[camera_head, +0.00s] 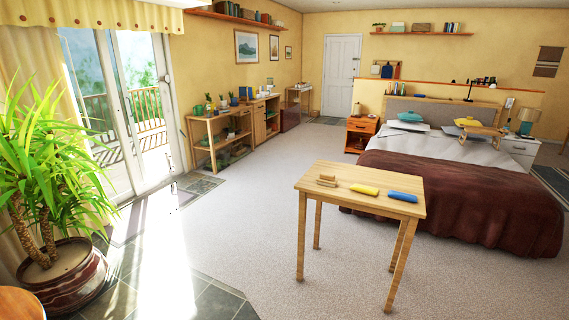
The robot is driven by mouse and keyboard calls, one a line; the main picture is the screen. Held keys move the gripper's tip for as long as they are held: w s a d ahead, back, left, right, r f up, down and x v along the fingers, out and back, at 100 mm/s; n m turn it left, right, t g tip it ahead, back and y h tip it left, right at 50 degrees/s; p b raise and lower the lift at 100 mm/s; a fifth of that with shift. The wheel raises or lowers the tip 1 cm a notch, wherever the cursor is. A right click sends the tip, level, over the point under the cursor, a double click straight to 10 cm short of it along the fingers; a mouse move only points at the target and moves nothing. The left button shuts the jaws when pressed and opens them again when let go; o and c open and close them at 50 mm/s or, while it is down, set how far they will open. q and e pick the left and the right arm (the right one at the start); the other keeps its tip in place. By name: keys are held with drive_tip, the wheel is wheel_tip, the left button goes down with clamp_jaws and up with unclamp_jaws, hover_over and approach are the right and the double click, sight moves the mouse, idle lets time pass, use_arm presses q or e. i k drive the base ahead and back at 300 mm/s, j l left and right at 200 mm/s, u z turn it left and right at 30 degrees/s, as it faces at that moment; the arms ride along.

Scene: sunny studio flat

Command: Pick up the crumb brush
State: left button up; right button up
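A small wooden table (345,206) stands in the middle right of the head view. On its top at the left lies a small tan and brown item (327,181) that looks like the crumb brush, but it is too small to be sure. To its right lie a yellow item (365,189) and a blue item (402,196), apart from each other. Neither of my grippers is in view.
A bed with a dark red blanket (460,195) stands close behind the table. A large potted plant (65,275) stands at the left by the glass doors. Wooden shelves (222,135) line the left wall. The carpet (240,215) left of the table is clear.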

sight(325, 179)
drive_tip(key=i+z, duration=0.1)
drive_tip(key=i, duration=0.45)
drive_tip(key=i+j+z, duration=0.15)
drive_tip(key=i, duration=0.45)
drive_tip(key=i+j+z, duration=0.1)
drive_tip(key=i, duration=0.45)
